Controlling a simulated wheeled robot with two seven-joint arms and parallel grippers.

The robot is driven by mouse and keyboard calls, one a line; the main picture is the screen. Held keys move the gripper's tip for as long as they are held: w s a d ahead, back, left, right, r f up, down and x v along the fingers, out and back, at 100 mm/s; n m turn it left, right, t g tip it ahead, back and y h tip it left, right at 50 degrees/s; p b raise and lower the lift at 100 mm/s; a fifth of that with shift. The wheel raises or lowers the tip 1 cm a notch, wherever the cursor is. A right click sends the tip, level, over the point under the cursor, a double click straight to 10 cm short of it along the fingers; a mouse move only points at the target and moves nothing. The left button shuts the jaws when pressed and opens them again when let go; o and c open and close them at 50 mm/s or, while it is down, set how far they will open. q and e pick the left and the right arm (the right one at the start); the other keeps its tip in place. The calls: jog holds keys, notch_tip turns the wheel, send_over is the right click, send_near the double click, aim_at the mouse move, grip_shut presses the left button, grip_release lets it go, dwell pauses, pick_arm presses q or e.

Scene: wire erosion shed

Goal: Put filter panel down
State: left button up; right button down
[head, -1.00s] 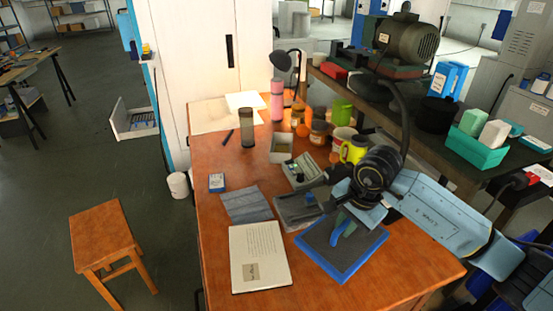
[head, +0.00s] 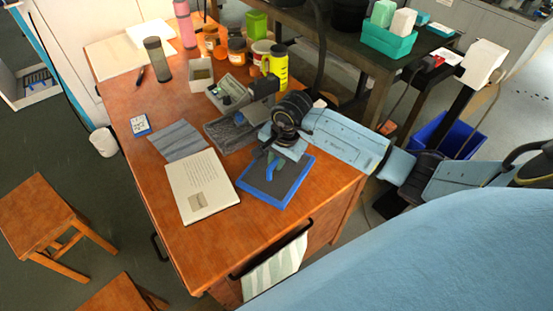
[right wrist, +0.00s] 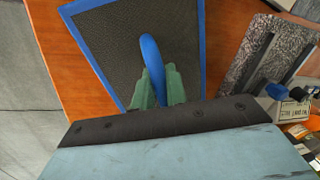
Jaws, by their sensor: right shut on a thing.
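The filter panel (head: 285,188) has a blue frame, a dark mesh face and a curved blue handle. It lies face up over the front right part of the wooden desk; whether it touches the desktop is hard to tell. My right gripper (head: 272,166) comes down on it from above, under the dark wrist. In the right wrist view its green fingers (right wrist: 158,88) are shut on the handle (right wrist: 152,52), and the mesh (right wrist: 108,42) spreads beyond them. The panel's near side is hidden by the gripper body there. My left gripper is not in view.
A white booklet (head: 201,188) lies close to the panel's left. A grey tray (head: 226,134), a grey cloth (head: 179,141) and a yellow bottle (head: 274,68) are behind. A striped towel (head: 275,270) hangs at the desk front. Bare wood (head: 240,232) lies in front of the panel.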

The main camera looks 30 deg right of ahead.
jog(key=c, duration=1.8)
grip_release()
jog(key=shift+c, duration=0.2)
jog(key=o, duration=0.4)
